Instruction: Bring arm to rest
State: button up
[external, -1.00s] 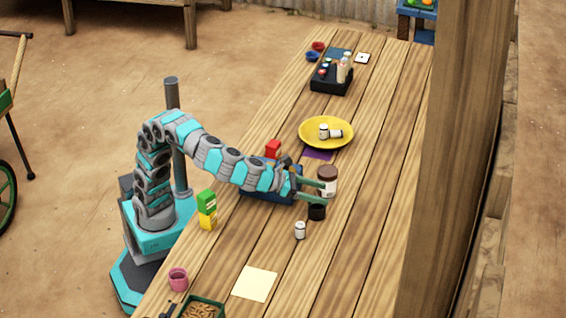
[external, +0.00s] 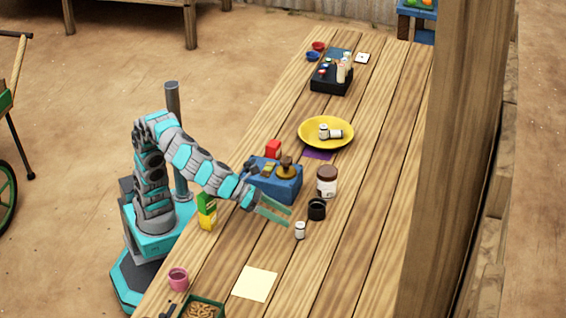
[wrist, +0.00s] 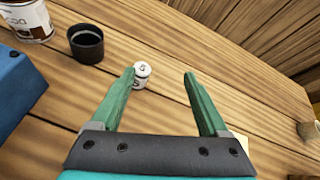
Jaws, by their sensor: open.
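My gripper (external: 277,212) is over the wooden table, in front of the blue box and left of a small white weight-like jar (external: 300,230). In the wrist view its two green fingers (wrist: 161,88) are spread wide with nothing held between them. The small white jar (wrist: 142,72) stands on the table beyond the fingers, near the left fingertip in the picture. It appears apart from the gripper.
A blue box (external: 278,188) with small items on top stands beside my arm. A brown jar (external: 327,182) and a black cup (external: 317,209) stand behind the gripper. A yellow plate (external: 343,146) holds two white jars. A cream sheet (external: 255,283) lies on clear table at the front.

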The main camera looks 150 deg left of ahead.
jog(key=s+d+t+h+b, duration=0.2)
jog(key=d+h, duration=0.3)
jog(key=d, duration=1.3)
jog(key=s+d+t+h+b, duration=0.2)
jog(key=d+h, duration=0.2)
jog(key=d, duration=1.4)
jog(key=s+a+f+n+g+p, duration=0.2)
jog(key=s+a+f+n+g, duration=0.2)
jog(key=s, duration=0.9)
jog(key=s+a+f+n+g+p, duration=0.2)
jog(key=s+a+f+n+g, duration=0.2)
jog(key=s+f+n, duration=0.6)
jog(key=s+a+f+n+g+p, duration=0.2)
jog(key=s+f+n, duration=0.6)
jog(key=s, duration=0.9)
notch_tip(320, 180, down, 3)
jog(key=a+g, duration=0.2)
jog(key=g, duration=0.1)
jog(key=shift+s+a+f+h+p, duration=0.15)
jog(key=shift+s+a+h+p, duration=0.15)
jog(key=shift+s+p, duration=0.1)
